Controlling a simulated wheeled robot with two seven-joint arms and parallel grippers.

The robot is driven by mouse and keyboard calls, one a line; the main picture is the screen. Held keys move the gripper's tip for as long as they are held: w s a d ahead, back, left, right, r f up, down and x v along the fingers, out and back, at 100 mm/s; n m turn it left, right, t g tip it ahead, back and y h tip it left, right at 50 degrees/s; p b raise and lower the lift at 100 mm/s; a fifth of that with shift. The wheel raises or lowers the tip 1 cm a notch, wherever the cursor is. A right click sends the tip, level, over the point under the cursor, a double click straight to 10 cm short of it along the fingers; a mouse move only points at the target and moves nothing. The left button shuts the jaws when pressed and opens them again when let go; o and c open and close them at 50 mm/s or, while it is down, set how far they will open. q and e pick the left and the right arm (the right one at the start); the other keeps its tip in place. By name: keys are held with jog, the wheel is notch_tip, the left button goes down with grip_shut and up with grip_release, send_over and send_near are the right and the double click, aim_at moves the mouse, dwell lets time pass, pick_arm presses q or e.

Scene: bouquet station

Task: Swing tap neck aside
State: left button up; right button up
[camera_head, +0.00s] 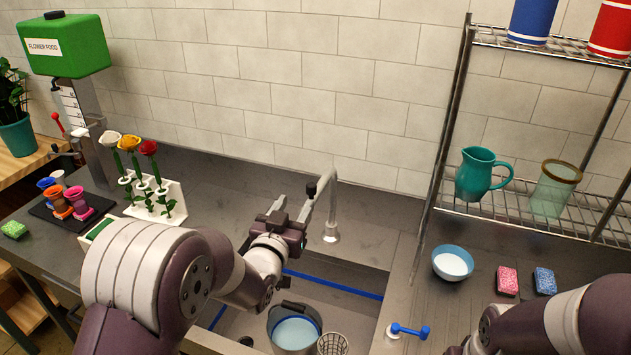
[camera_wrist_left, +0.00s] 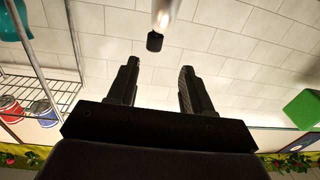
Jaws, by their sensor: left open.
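The grey metal tap neck (camera_head: 332,200) rises from its base behind the sink and bends toward the left, with a black tip (camera_head: 311,189). My left gripper (camera_head: 291,207) is just left of the neck, its two fingers apart and pointing up and back. In the left wrist view my left gripper (camera_wrist_left: 157,78) is open and empty. There the tap's pale end and black nozzle (camera_wrist_left: 154,41) show just beyond the fingertips, in line with the gap. Whether they touch is not clear. Only part of my right arm shows at the lower right; its fingers are out of the frame.
The sink (camera_head: 350,302) below holds a bucket (camera_head: 295,334) and a mesh cup (camera_head: 332,344). A blue lever (camera_head: 409,331) stands right of it. A flower rack (camera_head: 172,202) is on the left. A wire shelf (camera_head: 520,215) and a bowl (camera_head: 453,263) are on the right.

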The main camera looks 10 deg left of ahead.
aim_at(310, 188)
pick_arm(q)
jog(key=w, duration=0.2)
jog(key=w+d+p, duration=0.1)
jog(key=w, duration=0.1)
jog(key=w+d+p, duration=0.1)
jog(key=w, duration=0.1)
jog(key=shift+w+d+r, duration=0.25)
jog(key=shift+r, duration=0.05)
jog(key=w, duration=0.2)
jog(key=w+p, duration=0.1)
jog(key=shift+w+a+f, duration=0.2)
jog(key=shift+w, duration=0.15)
jog(key=shift+d, duration=0.25)
pick_arm(e)
jog(key=r, duration=0.1)
jog(key=d+r, duration=0.1)
jog(key=r, duration=0.1)
jog(key=shift+r, duration=0.2)
pick_arm(q)
grip_shut()
pick_arm(e)
jog(key=shift+a, duration=0.1)
